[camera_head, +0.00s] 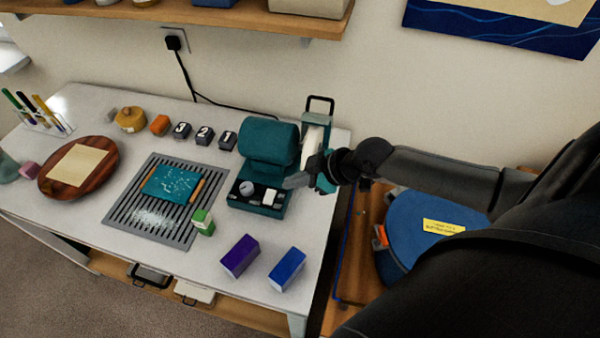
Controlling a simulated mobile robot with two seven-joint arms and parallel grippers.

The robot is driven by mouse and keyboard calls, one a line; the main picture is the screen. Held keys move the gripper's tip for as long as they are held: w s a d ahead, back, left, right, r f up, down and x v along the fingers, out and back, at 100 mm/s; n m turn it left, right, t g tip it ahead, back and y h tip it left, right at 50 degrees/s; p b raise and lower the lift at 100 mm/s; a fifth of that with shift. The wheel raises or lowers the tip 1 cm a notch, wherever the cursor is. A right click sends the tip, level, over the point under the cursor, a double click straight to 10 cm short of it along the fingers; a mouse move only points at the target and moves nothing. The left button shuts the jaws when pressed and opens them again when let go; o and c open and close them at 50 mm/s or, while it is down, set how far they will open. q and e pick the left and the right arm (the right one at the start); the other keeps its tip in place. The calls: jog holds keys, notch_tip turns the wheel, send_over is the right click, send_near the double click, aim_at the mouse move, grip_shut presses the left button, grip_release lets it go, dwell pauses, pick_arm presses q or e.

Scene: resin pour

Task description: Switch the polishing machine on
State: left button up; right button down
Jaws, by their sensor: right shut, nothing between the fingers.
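The teal polishing machine (268,140) stands at the right end of the white table. Its low front base carries a round grey knob (246,188) and a pale switch-like block (268,197). Part of the machine's right side is hidden behind the gripper. My left gripper is not in view.
Blue and purple boxes (287,269) (240,256) stand in front of the machine. A slotted grey tray (178,233) with a teal slab (170,184) is to the left. Numbered blocks (204,135) stand behind it. A blue bag-like object (425,225) is right of the table.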

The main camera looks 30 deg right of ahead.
jog(key=shift+v, duration=1)
jog(key=shift+w+d+r, duration=0.3)
jog(key=shift+w+d, duration=0.2)
jog(key=shift+d, duration=0.15)
jog(key=b, duration=0.1)
send_over(267, 191)
jog(key=s+d, duration=0.1)
jog(key=s, duration=0.2)
notch_tip(267, 191, down, 7)
jog(key=shift+d+r, duration=0.1)
jog(key=shift+d, duration=0.05)
jog(key=f, duration=0.1)
jog(key=f+b, duration=0.1)
jog(key=f, duration=0.1)
jog(key=shift+w+d+f, duration=0.15)
jog(key=shift+w, duration=0.05)
jog(key=shift+f, duration=0.5)
